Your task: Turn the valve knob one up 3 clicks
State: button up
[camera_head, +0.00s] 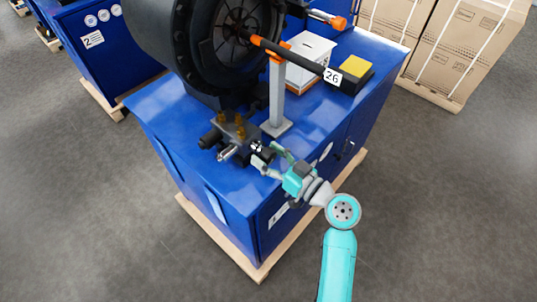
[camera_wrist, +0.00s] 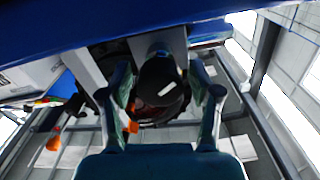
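The valve block (camera_head: 236,131), dark with brass-coloured fittings on top, sits on the blue cabinet's front corner. A black knob (camera_head: 262,154) with a white mark projects from its right side. My gripper (camera_head: 273,161) is at this knob, with its fingers reaching around it. In the wrist view the black knob (camera_wrist: 160,75) with its white stripe lies between the two fingers of my gripper (camera_wrist: 160,82). A small gap shows on each side of the knob, so the fingers look open. A second, silver-tipped stem (camera_head: 227,153) points out at the block's front left.
The blue cabinet (camera_head: 225,190) stands on a wooden pallet. A grey post (camera_head: 278,95) rises close behind the knob, with a black bar labelled 26 (camera_head: 310,68) above. A large black round machine head (camera_head: 225,40) and a yellow-topped box (camera_head: 355,68) stand further back.

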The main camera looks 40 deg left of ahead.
jog(key=c, duration=0.8)
jog(key=shift+m, duration=0.4)
jog(key=m, duration=0.6)
jog(key=shift+m, duration=0.3)
jog(key=m, duration=0.4)
jog(key=shift+m, duration=1.8)
jog(key=o, duration=1.1)
